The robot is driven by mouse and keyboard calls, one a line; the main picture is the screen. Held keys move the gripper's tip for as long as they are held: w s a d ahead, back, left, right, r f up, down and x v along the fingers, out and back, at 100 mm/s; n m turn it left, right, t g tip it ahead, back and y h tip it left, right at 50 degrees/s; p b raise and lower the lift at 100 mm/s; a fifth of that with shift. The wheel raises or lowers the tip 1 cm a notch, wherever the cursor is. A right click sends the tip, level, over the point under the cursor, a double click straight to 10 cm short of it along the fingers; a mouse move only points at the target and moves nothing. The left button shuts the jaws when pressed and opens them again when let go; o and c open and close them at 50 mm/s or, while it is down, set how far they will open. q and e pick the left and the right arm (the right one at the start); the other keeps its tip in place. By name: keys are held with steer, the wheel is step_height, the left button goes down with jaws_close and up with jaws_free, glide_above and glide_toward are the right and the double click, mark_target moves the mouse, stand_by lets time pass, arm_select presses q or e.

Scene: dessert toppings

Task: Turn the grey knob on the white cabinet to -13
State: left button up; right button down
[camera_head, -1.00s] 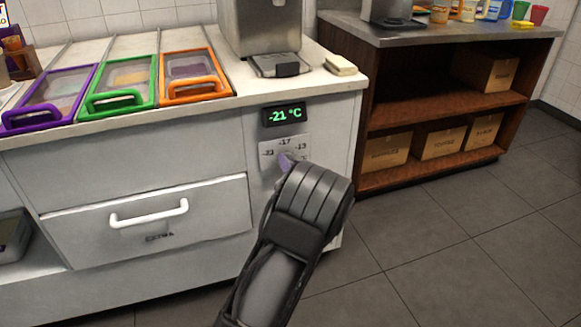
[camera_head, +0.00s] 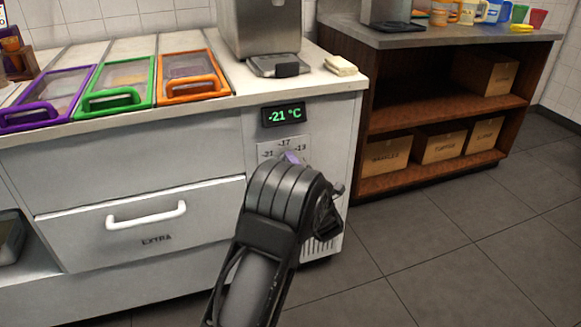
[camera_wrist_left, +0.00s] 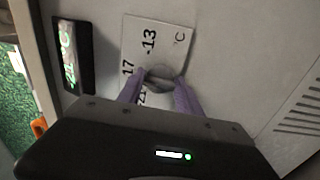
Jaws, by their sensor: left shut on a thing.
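The white cabinet (camera_head: 100,178) has a dial plate (camera_head: 268,150) marked -21, -17 and -13, which also shows in the left wrist view (camera_wrist_left: 150,32). Above the plate, a display (camera_head: 283,115) reads -21 °C. The grey knob (camera_wrist_left: 161,74) sits on the plate between the purple fingers of my left gripper (camera_wrist_left: 158,88), which is shut on it. In the head view, my left gripper (camera_head: 291,158) reaches the plate from below, and its wrist hides the knob. I cannot tell exactly where the knob points. My right gripper is not in view.
A drawer with a white handle (camera_head: 146,216) is left of my arm. Purple, green and orange lidded bins (camera_head: 195,88) and a steel machine (camera_head: 262,30) are on the counter. A brown shelf (camera_head: 440,105) with boxes stands to the right. The floor before it is clear.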

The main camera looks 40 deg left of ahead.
arm_select(q)
steer(key=shift+f+m+p, duration=0.2)
steer(key=shift+m+p, duration=1.55)
steer(key=shift+m, duration=4.05)
steer(key=o, duration=1.4)
steer(key=shift+s, duration=0.1)
